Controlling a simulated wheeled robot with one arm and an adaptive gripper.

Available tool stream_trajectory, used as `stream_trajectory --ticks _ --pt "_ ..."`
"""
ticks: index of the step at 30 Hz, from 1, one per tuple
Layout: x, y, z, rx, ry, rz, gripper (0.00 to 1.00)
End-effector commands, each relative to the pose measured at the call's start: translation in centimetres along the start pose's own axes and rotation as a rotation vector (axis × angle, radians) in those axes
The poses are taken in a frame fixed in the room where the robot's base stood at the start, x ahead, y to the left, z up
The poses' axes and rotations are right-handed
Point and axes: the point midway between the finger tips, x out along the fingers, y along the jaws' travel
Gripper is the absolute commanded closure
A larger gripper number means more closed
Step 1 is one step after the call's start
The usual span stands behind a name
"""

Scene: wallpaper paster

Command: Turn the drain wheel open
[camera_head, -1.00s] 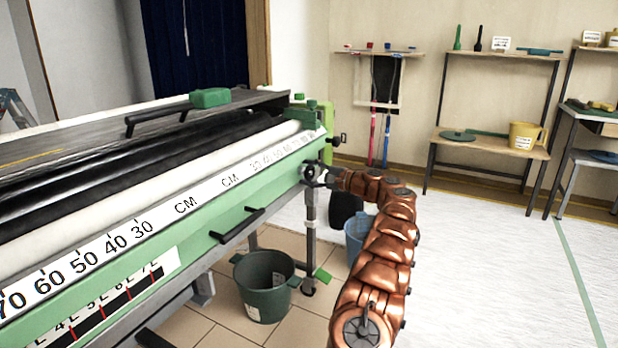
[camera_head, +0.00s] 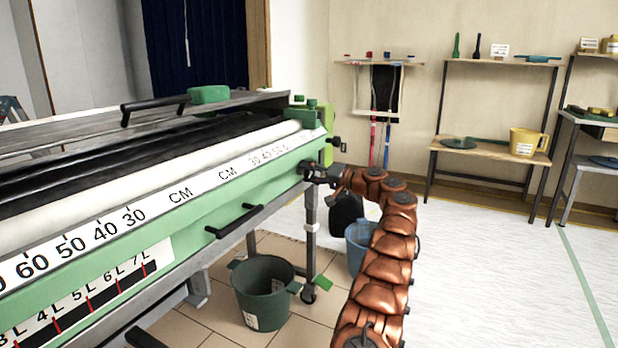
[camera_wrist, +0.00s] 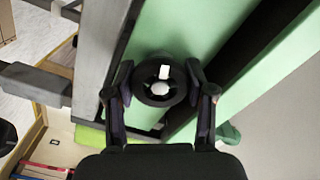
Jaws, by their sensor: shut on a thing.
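The drain wheel (camera_wrist: 162,82) is a dark round knob with a pale centre and a white mark, on the green side of the pasting machine (camera_head: 262,185). In the wrist view it lies between the two fingers of my gripper (camera_wrist: 160,90), which is shut on it, one finger on each side. In the head view my gripper (camera_head: 318,175) is at the machine's right-hand corner, and it hides most of the wheel. My copper-coloured arm reaches up to it from below.
A dark green bucket (camera_head: 262,292) stands on the tiled floor under the machine's right end. A black handle (camera_head: 234,222) juts from the machine's front. The floor to the right is clear up to the shelves (camera_head: 490,150).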

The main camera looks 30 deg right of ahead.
Motion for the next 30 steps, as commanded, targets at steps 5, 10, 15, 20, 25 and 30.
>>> stream_trajectory --ticks 5,10,15,20,25,30 --pt "0.07 0.25 0.2 -0.077 -0.004 0.001 0.81" --pt "0.14 0.16 0.21 -0.12 -0.005 0.0 0.81" --pt "0.16 0.09 0.2 -0.136 -0.005 0.0 0.81" --pt "0.16 0.08 0.2 -0.137 -0.005 0.0 0.81" --pt "0.16 0.07 0.2 -0.137 -0.005 0.0 0.81" --pt "0.12 0.05 0.15 -0.137 -0.004 0.0 0.29"
